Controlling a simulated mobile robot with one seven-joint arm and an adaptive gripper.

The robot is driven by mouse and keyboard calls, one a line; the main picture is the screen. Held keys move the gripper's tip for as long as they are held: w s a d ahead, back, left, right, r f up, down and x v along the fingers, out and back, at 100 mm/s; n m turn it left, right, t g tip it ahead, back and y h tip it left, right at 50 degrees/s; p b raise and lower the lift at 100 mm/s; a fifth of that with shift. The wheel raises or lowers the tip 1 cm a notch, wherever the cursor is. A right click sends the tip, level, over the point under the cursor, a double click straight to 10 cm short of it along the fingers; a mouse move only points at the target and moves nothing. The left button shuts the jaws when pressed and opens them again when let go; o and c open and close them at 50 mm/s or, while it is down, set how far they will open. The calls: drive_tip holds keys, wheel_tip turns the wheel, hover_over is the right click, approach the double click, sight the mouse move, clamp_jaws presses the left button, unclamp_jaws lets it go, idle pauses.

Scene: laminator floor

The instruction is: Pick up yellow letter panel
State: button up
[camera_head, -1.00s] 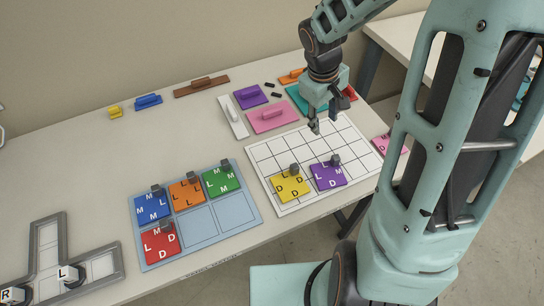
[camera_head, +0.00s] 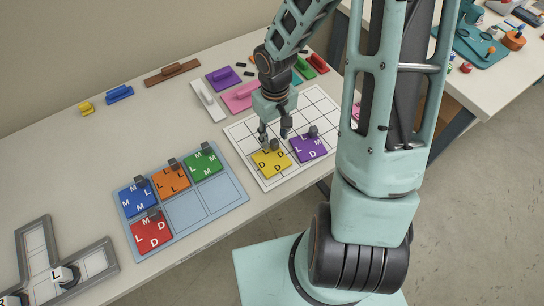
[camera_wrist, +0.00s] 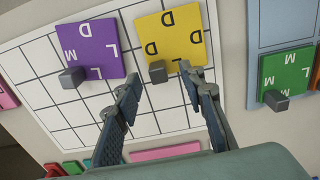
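The yellow letter panel (camera_head: 271,163) lies flat on the white grid board (camera_head: 245,128), left of the purple letter panel (camera_head: 309,148). It carries dark letters and a small grey knob. In the wrist view the yellow panel (camera_wrist: 172,40) is at the top middle, its grey knob (camera_wrist: 157,71) at its lower left corner. My gripper (camera_head: 274,136) is above the board near the knob.
A blue tray (camera_head: 228,204) at left holds blue, orange, green and red letter panels, with two empty cells. Coloured handled blocks, including a white one (camera_head: 208,100), stand behind the board. A grey track (camera_head: 85,262) lies at front left.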

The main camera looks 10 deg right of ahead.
sight(275, 141)
drive_tip(key=shift+w+d+f, duration=0.1)
drive_tip(key=shift+w+f, duration=0.05)
drive_tip(key=shift+f, duration=1.8)
clamp_jaws()
